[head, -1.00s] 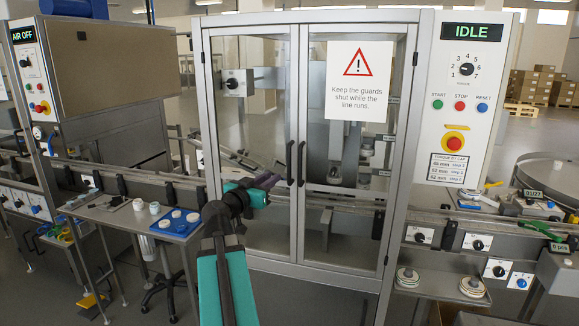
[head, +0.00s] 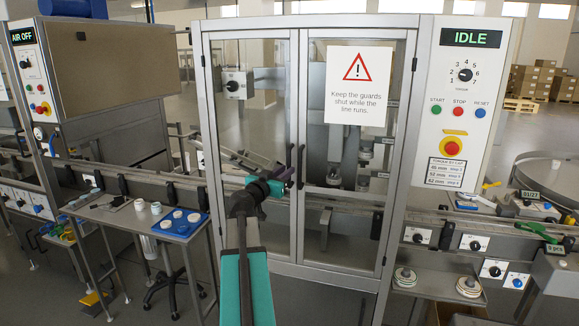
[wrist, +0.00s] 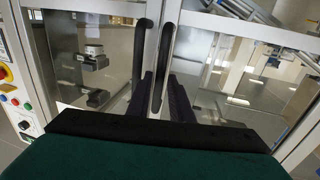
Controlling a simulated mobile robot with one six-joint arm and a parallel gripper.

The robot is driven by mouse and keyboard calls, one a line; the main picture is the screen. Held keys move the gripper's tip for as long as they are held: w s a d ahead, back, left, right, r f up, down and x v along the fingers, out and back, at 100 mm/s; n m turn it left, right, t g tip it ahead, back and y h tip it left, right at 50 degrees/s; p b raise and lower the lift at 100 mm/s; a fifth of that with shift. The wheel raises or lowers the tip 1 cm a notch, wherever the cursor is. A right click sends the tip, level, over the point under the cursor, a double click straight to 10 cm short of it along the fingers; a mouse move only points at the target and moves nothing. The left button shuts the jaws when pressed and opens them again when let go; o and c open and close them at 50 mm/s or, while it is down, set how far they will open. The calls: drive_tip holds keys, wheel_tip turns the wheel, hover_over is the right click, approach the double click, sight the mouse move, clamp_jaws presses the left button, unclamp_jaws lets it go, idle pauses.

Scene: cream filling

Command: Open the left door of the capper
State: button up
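The capper's left door (head: 250,100) is a framed clear panel and stands closed. Its dark upright handle (head: 290,158) is near the door's right edge, beside the right door's handle (head: 300,165). My gripper (head: 288,175) is at the left door's handle. In the wrist view the picture is turned over, and the left door's handle (wrist: 164,65) runs between the two dark fingers of my gripper (wrist: 165,95). The fingers look apart, with a gap around the handle. The right door's handle (wrist: 138,65) lies just outside them, to the left. Contact with the handle cannot be told.
The right door (head: 345,150) is closed and carries a warning sign (head: 358,85). The control panel (head: 465,100) reads IDLE. A small table (head: 120,222) with a blue tray (head: 180,223) stands left of the capper. Floor shows between the table and the capper.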

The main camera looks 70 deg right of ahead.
sight(289, 183)
drive_tip(key=shift+s+d+p, duration=0.15)
drive_tip(key=shift+d+p, duration=0.15)
drive_tip(key=shift+d, duration=0.6)
drive_tip(key=shift+s+d+p, duration=0.1)
drive_tip(key=shift+d+p, duration=0.2)
drive_tip(key=shift+d, duration=0.6)
clamp_jaws()
